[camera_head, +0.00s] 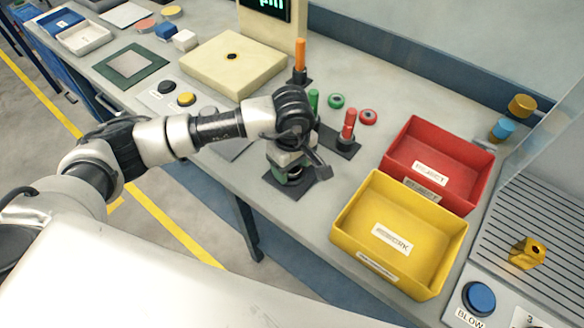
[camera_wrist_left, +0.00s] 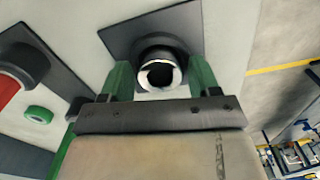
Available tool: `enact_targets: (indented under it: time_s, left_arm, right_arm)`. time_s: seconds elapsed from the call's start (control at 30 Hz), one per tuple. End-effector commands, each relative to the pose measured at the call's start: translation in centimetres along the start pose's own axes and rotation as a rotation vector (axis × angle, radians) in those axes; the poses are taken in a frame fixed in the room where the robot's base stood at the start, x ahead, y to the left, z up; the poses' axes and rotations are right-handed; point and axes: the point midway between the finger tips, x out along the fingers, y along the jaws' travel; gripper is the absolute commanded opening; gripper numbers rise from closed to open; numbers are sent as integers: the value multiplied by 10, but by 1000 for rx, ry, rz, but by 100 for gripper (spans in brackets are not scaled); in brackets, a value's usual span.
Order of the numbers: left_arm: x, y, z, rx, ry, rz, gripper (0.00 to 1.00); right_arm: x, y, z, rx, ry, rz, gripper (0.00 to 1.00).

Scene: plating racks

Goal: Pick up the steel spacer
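The steel spacer (camera_wrist_left: 160,76) is a shiny ring with a dark hole, on a dark holder on a black square base plate (camera_wrist_left: 128,32) in the left wrist view. My left gripper (camera_wrist_left: 161,80) has its two green fingers on either side of the spacer, apart, with narrow gaps seeming to show. In the head view my left gripper (camera_head: 287,178) is low over the same base plate (camera_head: 298,190), and the gripper hides the spacer there. My right gripper is not in view.
Near the gripper stand a red peg (camera_head: 348,125), a green peg (camera_head: 313,101) and an orange peg (camera_head: 300,58). A green ring (camera_head: 336,101) and a red ring (camera_head: 368,117) lie behind. A yellow bin (camera_head: 385,278) and red bin (camera_head: 465,195) stand to the right.

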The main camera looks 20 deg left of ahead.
Motion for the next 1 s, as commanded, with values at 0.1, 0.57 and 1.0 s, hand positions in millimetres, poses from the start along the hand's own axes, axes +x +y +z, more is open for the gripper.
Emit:
enact_targets:
  time_s: [0.1, 0.57, 1.0]
  left_arm:
    - [0, 0, 0, 0, 0, 0, 44]
    - [-2, 1, 0, 0, 0, 2, 14]
    - [-52, 6, 21, 9, -2, 7, 14]
  right_arm:
    - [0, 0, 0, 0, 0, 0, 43]
    - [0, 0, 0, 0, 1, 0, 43]
    - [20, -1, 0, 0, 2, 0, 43]
